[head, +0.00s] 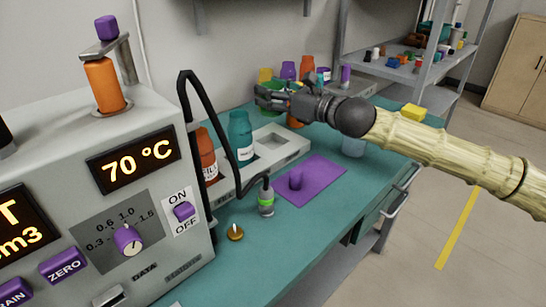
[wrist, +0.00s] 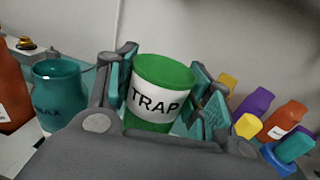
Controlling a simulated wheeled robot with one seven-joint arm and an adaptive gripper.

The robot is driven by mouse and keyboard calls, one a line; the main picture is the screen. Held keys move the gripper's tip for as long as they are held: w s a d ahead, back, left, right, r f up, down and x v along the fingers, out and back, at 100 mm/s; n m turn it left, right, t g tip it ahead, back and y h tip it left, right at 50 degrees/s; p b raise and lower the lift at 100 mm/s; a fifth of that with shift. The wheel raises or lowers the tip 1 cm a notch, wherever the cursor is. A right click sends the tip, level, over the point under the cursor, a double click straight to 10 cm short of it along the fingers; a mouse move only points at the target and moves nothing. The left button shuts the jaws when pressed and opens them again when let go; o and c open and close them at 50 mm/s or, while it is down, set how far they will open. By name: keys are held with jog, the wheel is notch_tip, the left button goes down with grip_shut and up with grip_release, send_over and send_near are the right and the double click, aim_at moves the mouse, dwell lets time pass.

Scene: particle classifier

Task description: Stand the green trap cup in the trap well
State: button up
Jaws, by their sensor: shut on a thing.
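The green trap cup (wrist: 165,72), with a white band reading TRAP, sits upright but slightly tilted between my fingers in the wrist view. My gripper (wrist: 163,95) is shut on its sides. In the head view my gripper (head: 268,97) is above the back of the bench, and only part of the green cup (head: 272,84) shows behind it. A light grey rack (head: 293,151) stands on the bench below and in front. Its empty square recess (head: 270,143), to the right of the teal bottle, looks like the trap well; no label is readable.
An orange bottle (head: 206,156) and a teal bottle (head: 241,136) stand in the rack. A purple mat (head: 322,176) lies in front. Purple (head: 288,70) and orange bottles stand behind my gripper. A black hose (head: 222,128) arches left of the rack.

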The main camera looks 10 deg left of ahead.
jog(key=shift+f+b, duration=1)
jog(key=shift+f, duration=4.4)
jog(key=shift+f, duration=0.15)
jog(key=o, duration=1)
jog(key=shift+o, duration=0.2)
jog(key=shift+r, duration=0.2)
jog(key=shift+p+v, duration=0.45)
jog(key=shift+v, duration=5.55)
jog(key=shift+f, duration=0.1)
